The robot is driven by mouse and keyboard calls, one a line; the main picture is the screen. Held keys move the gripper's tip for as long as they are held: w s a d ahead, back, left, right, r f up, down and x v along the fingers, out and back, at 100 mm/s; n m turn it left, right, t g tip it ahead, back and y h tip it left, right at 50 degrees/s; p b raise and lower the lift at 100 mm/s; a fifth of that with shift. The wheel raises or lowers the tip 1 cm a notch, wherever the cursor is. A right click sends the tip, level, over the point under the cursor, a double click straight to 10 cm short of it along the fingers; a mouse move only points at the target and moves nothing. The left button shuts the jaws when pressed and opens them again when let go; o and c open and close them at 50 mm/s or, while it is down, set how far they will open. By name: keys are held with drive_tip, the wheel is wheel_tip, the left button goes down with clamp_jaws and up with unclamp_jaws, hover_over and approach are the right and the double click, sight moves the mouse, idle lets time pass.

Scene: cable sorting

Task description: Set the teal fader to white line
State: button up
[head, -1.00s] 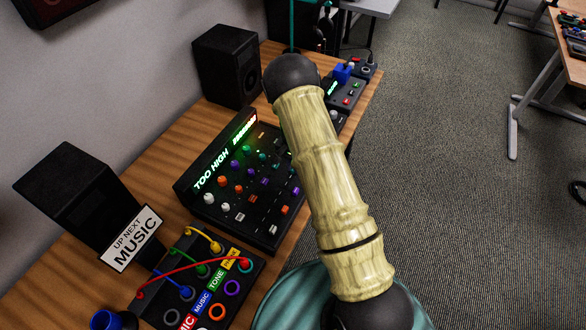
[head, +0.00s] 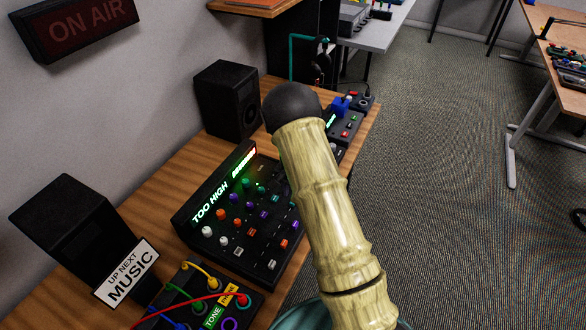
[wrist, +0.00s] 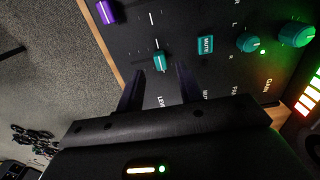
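The teal fader (wrist: 159,61) shows in the wrist view as a small teal cap with a pale stripe on the black mixer face. A short white line (wrist: 152,18) lies on the panel above the cap in that view, apart from it. My gripper (wrist: 160,77) is open, its two dark fingers on either side of the slot just below the cap. I cannot tell whether they touch the panel. In the head view the mixer (head: 262,270) shows a green "TOO HIGH" readout, and my arm hides the gripper and its right part.
A purple fader (wrist: 107,12) is beside the teal one. A teal MUTE button (wrist: 206,44) and teal knobs (wrist: 296,34) lie to the right. A speaker (head: 228,100) stands behind the mixer, and a patch box with cables (head: 215,300) stands in front.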

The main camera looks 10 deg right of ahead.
wheel_tip(320, 180, up, 14)
drive_tip(key=b, duration=0.1)
idle(0.6)
drive_tip(key=s+r+n+t, duration=0.1)
drive_tip(key=s+r+n, duration=0.2)
drive_tip(key=s, duration=0.9)
drive_tip(key=s+r+n+t+p, duration=0.1)
drive_tip(key=s+r+n, duration=0.3)
drive_tip(key=s, duration=0.7)
drive_tip(key=shift+s+a+r+n+t+p, duration=0.3)
drive_tip(key=shift+s+a+n, duration=0.1)
drive_tip(key=shift+n, duration=0.2)
